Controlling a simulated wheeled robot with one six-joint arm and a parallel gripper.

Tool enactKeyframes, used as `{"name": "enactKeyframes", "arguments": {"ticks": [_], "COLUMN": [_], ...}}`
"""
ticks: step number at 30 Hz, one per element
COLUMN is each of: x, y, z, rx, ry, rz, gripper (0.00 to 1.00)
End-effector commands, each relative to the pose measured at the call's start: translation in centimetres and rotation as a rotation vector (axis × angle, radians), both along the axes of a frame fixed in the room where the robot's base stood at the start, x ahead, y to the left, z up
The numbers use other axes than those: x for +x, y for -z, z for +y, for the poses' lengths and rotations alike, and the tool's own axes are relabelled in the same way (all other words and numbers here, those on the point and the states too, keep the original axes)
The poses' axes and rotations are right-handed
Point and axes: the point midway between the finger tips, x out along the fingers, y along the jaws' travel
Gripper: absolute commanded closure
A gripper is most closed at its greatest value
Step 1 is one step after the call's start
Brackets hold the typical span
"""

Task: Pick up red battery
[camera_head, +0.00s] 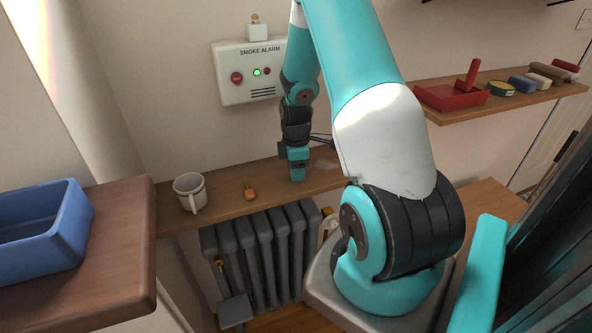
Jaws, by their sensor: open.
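No object is clearly recognisable as a red battery. A small orange-brown object (250,190) lies on the wooden shelf (225,205) below the smoke alarm; I cannot tell whether it is the battery. My gripper (297,173) points down over the same shelf, to the right of that object and apart from it. Its jaws are open. The space between and behind the fingers is mostly hidden. The white smoke alarm (250,72) is on the wall above, with a red button and a lit green light.
A white mug (190,192) stands left of the orange-brown object. A blue bin (42,240) sits on a brown surface at left. A radiator (262,255) is below the shelf. The right shelf (455,112) holds a red dustpan-like tray (445,97) and several small items.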

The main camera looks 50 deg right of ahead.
Motion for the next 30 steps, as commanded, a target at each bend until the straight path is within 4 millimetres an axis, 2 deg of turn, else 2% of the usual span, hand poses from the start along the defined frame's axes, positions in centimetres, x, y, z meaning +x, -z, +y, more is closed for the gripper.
{"name": "enactKeyframes", "arguments": {"ticks": [6, 12, 25, 29, 30], "x": [0.0, 0.0, -0.1, -0.3, -0.2], "y": [0.1, 0.1, -0.1, -0.8, -1.6], "z": [0.0, 0.0, 0.1, 0.2, 0.2], "rx": [-0.001, -0.001, -0.001, -0.002, -0.003], "ry": [0.000, 0.000, 0.000, 0.000, 0.000], "rz": [-0.001, -0.001, -0.001, -0.004, -0.005], "gripper": [0.55, 1.00, 1.00, 1.00, 1.00]}}
